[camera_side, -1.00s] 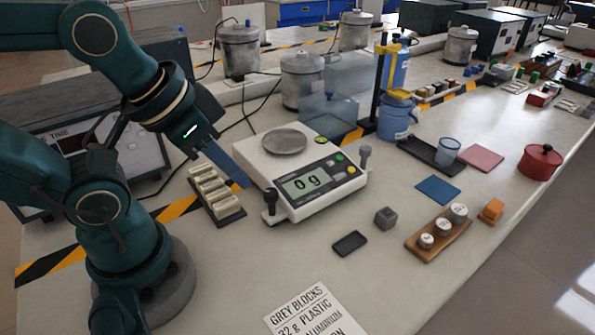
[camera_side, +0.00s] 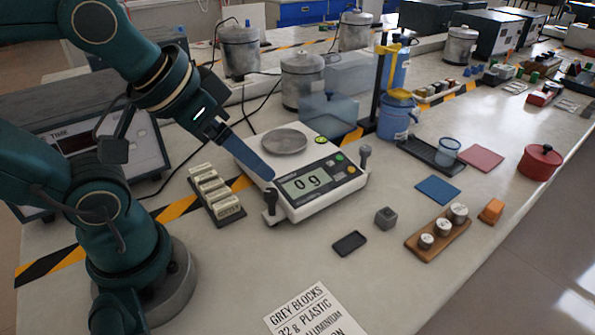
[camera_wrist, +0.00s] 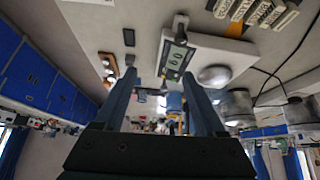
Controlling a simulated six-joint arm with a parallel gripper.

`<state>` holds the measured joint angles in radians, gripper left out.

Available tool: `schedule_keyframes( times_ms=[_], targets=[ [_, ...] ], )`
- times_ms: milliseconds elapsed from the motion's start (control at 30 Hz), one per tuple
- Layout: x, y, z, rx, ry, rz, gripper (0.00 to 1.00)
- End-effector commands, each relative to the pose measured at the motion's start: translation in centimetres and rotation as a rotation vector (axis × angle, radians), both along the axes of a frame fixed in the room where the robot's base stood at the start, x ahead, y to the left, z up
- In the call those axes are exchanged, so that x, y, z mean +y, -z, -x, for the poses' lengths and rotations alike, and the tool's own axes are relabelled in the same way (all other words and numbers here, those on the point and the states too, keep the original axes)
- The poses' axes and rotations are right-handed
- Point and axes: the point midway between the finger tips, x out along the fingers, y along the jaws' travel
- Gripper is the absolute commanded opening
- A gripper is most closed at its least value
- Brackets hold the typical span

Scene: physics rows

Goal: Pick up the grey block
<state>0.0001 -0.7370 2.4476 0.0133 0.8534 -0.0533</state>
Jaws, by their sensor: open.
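The small dark grey block (camera_side: 385,217) stands on the bench, between the small black tray (camera_side: 349,243) and the wooden rack of weights (camera_side: 438,234). In the wrist view a small grey shape that looks like the block (camera_wrist: 129,59) shows near the tip of the left finger. My gripper (camera_side: 267,174) has long blue fingers and is over the near left edge of the scale, left of the block and clear of it. In the wrist view my gripper (camera_wrist: 158,76) is open, with nothing held between its fingers.
The white scale (camera_side: 316,190) reads 0 g, with posts at its corners. A rack of pale bars (camera_side: 216,195) stands left of it. A blue pad (camera_side: 438,190) and an orange block (camera_side: 492,211) lie to the right. A printed card (camera_side: 313,312) lies in front.

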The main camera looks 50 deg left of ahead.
Motion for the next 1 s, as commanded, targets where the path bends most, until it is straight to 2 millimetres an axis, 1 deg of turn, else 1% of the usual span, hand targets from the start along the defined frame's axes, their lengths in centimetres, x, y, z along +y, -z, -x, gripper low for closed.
schedule_keyframes(
  times_ms=[33, 100, 233, 367, 400, 467, 500, 567, 600, 667, 733, 800, 867, 900, 1000],
  targets=[
    [0.0, -0.9, -1.3, -0.025, -0.01, 0.003, 0.72],
    [-0.1, -1.8, -3.0, -0.046, -0.018, 0.008, 0.72],
    [-0.5, -2.8, -6.7, -0.064, -0.022, 0.017, 0.72],
    [-1.5, -2.7, -10.5, -0.063, -0.015, 0.023, 0.72],
    [-1.8, -2.5, -11.7, -0.061, -0.012, 0.025, 0.72],
    [-2.4, -1.9, -13.4, -0.052, -0.004, 0.026, 0.72],
    [-2.8, -1.3, -14.5, -0.045, 0.001, 0.028, 0.72],
    [-3.6, -0.3, -15.9, -0.031, 0.011, 0.027, 0.72],
    [-4.1, 0.5, -16.9, -0.021, 0.019, 0.026, 0.72],
    [-4.8, 1.9, -18.1, -0.002, 0.03, 0.024, 0.72],
    [-5.7, 3.8, -19.3, 0.025, 0.045, 0.02, 0.72],
    [-6.6, 5.8, -20.1, 0.054, 0.062, 0.014, 0.72],
    [-7.2, 7.4, -20.4, 0.082, 0.075, 0.007, 0.72],
    [-7.5, 8.4, -20.4, 0.102, 0.084, 0.001, 0.72],
    [-8.0, 10.5, -20.2, 0.147, 0.1, -0.01, 0.72]
  ],
)
